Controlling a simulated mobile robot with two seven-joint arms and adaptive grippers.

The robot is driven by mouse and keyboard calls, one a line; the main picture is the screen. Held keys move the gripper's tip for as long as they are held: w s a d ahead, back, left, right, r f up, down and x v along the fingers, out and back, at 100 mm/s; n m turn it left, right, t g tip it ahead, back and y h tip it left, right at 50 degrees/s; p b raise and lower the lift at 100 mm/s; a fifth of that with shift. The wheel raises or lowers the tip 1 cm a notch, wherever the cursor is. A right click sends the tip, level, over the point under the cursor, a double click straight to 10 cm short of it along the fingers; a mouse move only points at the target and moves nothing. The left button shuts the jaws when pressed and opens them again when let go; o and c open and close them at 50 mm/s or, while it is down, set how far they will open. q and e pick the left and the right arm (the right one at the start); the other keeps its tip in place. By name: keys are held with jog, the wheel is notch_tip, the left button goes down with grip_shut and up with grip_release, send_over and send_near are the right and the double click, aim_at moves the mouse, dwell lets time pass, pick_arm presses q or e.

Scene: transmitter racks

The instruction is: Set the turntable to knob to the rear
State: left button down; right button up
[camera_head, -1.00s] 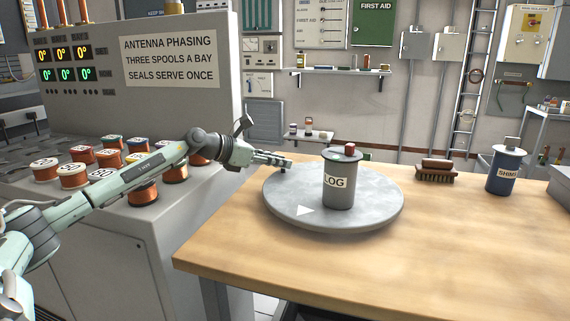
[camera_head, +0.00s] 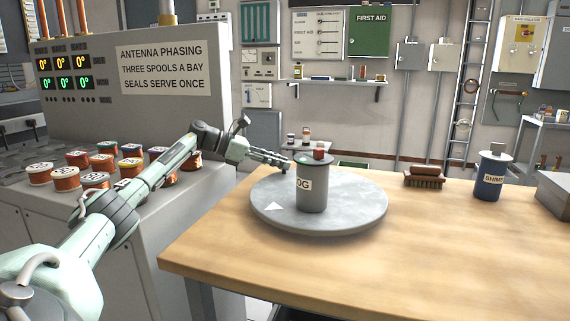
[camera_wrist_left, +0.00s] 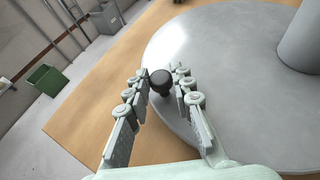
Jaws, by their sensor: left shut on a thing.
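The round grey turntable (camera_head: 350,212) lies on the wooden table, with a white arrow mark (camera_head: 274,206) on its front left. A grey canister (camera_head: 313,200) with a partly visible label ending in "OG" stands upright on it. My left gripper (camera_head: 285,164) reaches in from the left to the turntable's far left rim. In the left wrist view its fingers (camera_wrist_left: 163,84) are closed around the black round knob (camera_wrist_left: 161,78) at the disc's edge. The knob is hard to make out in the head view. My right gripper does not show.
Wire spools (camera_head: 66,178) sit on the console at left. The table's front right (camera_head: 430,250) is clear.

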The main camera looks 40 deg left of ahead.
pick_arm(q)
jog(key=shift+w, duration=0.1)
dwell(0.4)
jog(key=c, duration=1.3)
grip_release()
jog(key=v, duration=1.2)
jog(key=shift+r, duration=0.1)
